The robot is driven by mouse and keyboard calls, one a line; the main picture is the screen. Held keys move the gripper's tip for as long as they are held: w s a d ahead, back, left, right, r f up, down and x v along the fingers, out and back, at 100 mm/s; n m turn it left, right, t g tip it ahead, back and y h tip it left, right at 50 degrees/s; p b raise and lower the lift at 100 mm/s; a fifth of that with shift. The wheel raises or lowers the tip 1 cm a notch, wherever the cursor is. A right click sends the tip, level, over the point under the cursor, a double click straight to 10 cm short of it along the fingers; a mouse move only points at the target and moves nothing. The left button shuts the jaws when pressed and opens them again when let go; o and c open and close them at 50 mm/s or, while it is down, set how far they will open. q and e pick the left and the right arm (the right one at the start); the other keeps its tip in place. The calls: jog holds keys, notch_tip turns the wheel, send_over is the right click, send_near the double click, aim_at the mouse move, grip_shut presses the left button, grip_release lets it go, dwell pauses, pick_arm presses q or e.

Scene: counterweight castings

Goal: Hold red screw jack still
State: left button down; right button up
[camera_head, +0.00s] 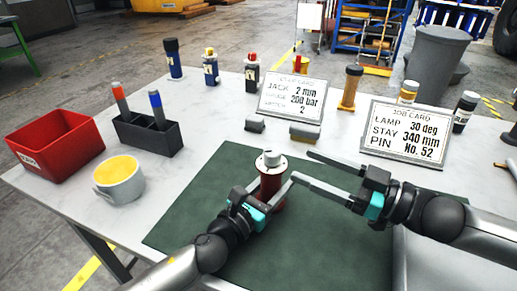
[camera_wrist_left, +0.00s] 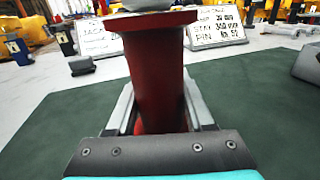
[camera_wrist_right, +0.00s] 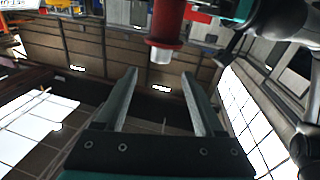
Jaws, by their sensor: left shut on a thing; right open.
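The red screw jack (camera_head: 271,185) stands upright on the green mat (camera_head: 180,226), with a pale grey cap on top. My left gripper (camera_head: 268,198) is shut on its body, with one finger on each side; the left wrist view shows the red column (camera_wrist_left: 157,80) between the fingers. My right gripper (camera_head: 312,168) is open and empty, to the right of the jack and near its top. In the right wrist view the jack (camera_wrist_right: 166,25) shows at the top edge, outside the right fingers (camera_wrist_right: 160,95).
Two cards, the start card (camera_head: 292,97) and the job card (camera_head: 407,130), stand behind the mat. A red bin (camera_head: 55,143), a yellow-topped mug (camera_head: 119,180) and a pen holder (camera_head: 147,136) stand at left. Several small bottles line the back.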

aim_at(265, 152)
jog(key=w+a+m, duration=0.1)
jog(key=w+a, duration=0.4)
jog(key=a, duration=0.5)
jog(key=shift+w+a+f, duration=0.15)
jog(key=shift+w+f, duration=0.1)
jog(key=shift+f, duration=0.1)
jog(key=shift+c, duration=0.3)
grip_shut()
